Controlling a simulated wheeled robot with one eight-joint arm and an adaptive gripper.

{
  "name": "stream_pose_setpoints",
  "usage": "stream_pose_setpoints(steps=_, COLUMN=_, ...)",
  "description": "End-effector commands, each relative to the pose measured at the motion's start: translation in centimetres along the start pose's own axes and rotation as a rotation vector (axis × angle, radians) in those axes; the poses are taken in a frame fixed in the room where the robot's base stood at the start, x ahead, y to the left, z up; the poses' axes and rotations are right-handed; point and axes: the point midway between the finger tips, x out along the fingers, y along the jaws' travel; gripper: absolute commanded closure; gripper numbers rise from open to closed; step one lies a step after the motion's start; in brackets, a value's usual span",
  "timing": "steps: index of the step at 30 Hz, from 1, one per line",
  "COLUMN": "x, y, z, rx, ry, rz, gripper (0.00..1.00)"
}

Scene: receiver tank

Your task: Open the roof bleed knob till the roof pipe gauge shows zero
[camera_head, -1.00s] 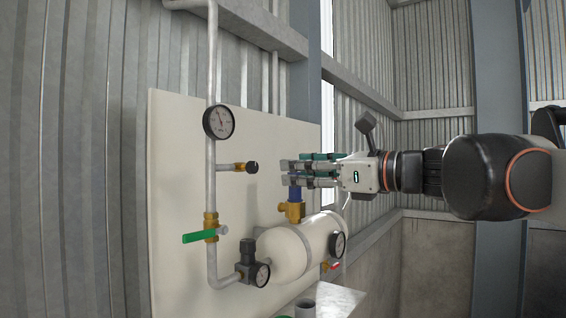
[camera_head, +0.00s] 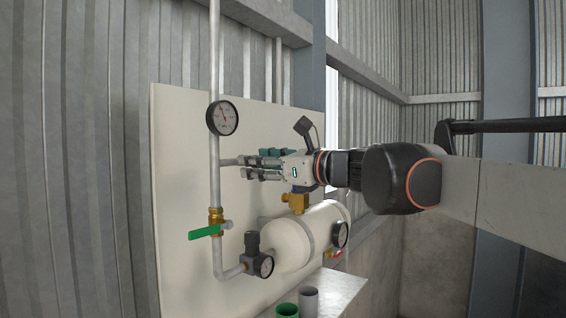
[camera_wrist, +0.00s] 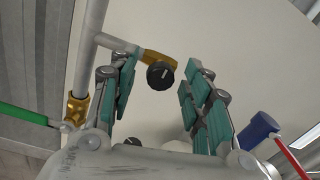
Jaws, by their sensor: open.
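The bleed knob is a round black knob (camera_wrist: 160,75) on a brass fitting (camera_wrist: 155,57) of a side branch from the grey vertical pipe. In the wrist view it sits between the fingertips with space on both sides. In the head view my fingers hide it. The pipe gauge (camera_head: 222,117) is a white dial with a black rim on the pipe (camera_head: 214,75). Its needle points up and slightly left; the figures are too small to read. My gripper (camera_head: 247,168) is open and empty; its teal-padded fingers also show in the wrist view (camera_wrist: 157,85).
A green lever valve (camera_head: 205,232) is lower on the pipe. A black regulator with a gauge (camera_head: 264,266) leads to a cream tank (camera_head: 290,240). A brass valve (camera_head: 295,201) stands just under my gripper. Green and grey cups (camera_head: 308,300) stand on a shelf below.

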Motion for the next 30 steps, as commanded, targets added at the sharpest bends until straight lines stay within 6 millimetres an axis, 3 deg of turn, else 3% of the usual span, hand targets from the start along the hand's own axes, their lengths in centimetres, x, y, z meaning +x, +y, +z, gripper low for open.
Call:
stream_pose_setpoints(steps=2, x=-0.01, y=0.01, z=-0.01, rx=0.0, ry=0.0, rz=0.0, gripper=0.56)
stream_pose_setpoints(steps=8, x=-0.03, y=0.01, z=0.0, rx=0.0, ry=0.0, rz=0.0, gripper=0.99)
stream_pose_setpoints(steps=20, x=-0.03, y=0.01, z=-0.04, rx=-0.039, ry=-0.002, rz=0.0, gripper=1.0)
stream_pose_setpoints(steps=30, x=-0.02, y=0.0, z=-0.13, rx=-0.26, ry=-0.012, rz=-0.002, gripper=1.0)
